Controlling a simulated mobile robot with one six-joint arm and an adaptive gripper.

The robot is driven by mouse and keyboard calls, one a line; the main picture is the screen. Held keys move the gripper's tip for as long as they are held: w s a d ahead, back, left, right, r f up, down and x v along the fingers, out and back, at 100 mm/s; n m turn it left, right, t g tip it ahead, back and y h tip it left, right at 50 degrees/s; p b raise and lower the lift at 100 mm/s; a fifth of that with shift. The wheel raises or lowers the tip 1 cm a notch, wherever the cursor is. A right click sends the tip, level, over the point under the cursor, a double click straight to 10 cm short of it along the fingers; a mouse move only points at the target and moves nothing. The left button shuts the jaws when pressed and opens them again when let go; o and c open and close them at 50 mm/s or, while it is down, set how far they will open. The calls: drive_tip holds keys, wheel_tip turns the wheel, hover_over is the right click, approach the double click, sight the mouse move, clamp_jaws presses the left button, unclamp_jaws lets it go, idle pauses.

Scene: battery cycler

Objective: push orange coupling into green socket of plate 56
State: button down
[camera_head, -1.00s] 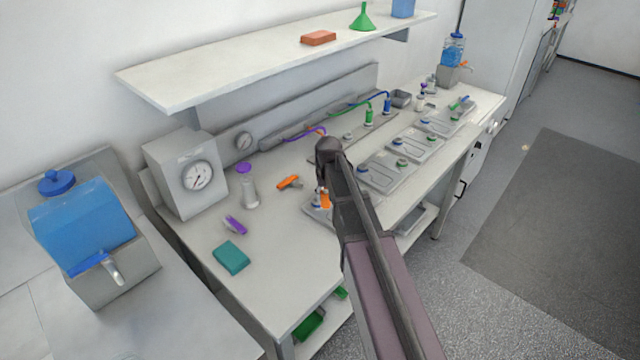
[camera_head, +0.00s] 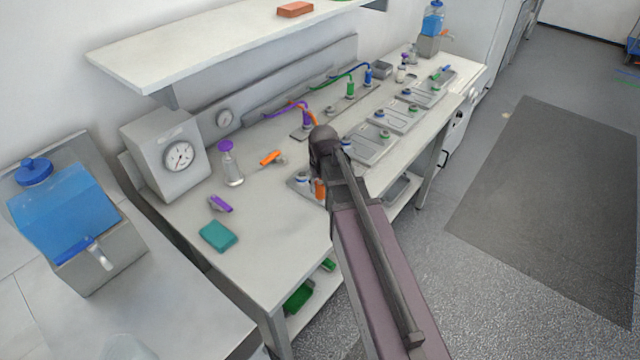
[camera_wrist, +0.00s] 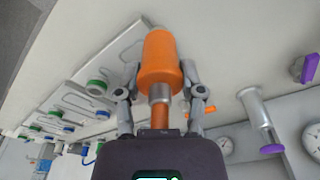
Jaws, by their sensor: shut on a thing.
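My gripper (camera_wrist: 160,85) is shut on the orange coupling (camera_wrist: 160,60), a cylinder with a metal collar and a copper-coloured stem, one finger on each side. In the head view the coupling (camera_head: 320,188) is at the nearest grey plate (camera_head: 294,183), partly behind my arm. That plate has a blue socket (camera_head: 303,177); its green socket is not visible, and I cannot tell whether the coupling touches it. Other plates with green and blue sockets lie along the bench, one green socket (camera_wrist: 97,87) showing in the wrist view. Plate numbers are unreadable.
A gauge box (camera_head: 165,152) stands behind. Cables and upright couplings line the back; a shelf (camera_head: 200,42) overhangs.

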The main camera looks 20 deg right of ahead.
drive_tip(key=c, duration=0.9)
unclamp_jaws()
clamp_jaws()
drive_tip(key=shift+r, duration=0.15)
drive_tip(key=shift+r+p, duration=2.35)
drive_tip(key=shift+p, duration=0.2)
drive_tip(key=shift+f, duration=0.1)
wheel_tip(320, 180, down, 4)
drive_tip(key=b, duration=0.4)
